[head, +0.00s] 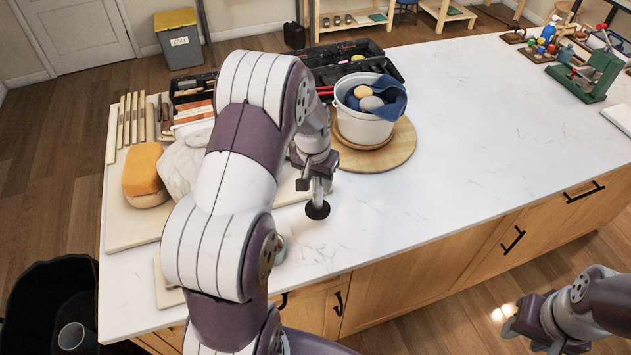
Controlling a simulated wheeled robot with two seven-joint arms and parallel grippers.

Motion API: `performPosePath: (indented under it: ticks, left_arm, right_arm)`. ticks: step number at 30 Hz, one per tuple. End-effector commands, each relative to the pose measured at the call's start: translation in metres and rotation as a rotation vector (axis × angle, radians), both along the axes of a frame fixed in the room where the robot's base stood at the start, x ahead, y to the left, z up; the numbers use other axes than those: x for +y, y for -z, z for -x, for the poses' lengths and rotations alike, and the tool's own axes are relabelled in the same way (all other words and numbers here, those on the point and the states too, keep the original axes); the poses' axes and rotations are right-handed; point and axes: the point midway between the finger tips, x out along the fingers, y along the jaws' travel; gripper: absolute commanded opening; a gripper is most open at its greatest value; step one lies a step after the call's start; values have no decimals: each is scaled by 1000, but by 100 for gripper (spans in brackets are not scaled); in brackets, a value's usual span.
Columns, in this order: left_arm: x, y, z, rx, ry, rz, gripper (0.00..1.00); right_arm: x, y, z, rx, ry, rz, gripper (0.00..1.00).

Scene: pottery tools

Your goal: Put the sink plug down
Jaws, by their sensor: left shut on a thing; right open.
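The sink plug (318,209) is a small dark disc with a metal stem, at the front part of the white countertop (430,190). My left gripper (316,184) is shut on it from above, with the disc pointing down. I cannot tell whether the disc touches the counter or hangs just above it. My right gripper (511,331) is at the lower right, in front of the counter and over the floor; it is open and its tips show only in part.
A white bucket (360,127) with a blue cloth stands on a round wooden board (403,148) behind the plug. A yellow-orange sponge (143,168) lies on the left board. A metal cylinder, partly hidden, stands by my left arm. The counter's right middle is clear.

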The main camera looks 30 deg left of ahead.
Motion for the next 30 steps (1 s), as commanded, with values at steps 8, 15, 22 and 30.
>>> performPosePath:
  ticks: [8, 15, 22, 30]
  left_arm:
    - [1, 38, 1, 1, 0, 0, 0]
    - [1, 41, 0, 0, 0, 0, 0]
    - [0, 42, 1, 1, 0, 0, 67]
    - [1, 35, 1, -1, 0, 0, 67]
  right_arm:
    - [0, -17, 0, 0, 0, 0, 43]
    - [0, -14, 0, 0, 0, 0, 43]
    - [0, -13, 0, 0, 0, 0, 43]
    - [0, -14, 0, 0, 0, 0, 43]
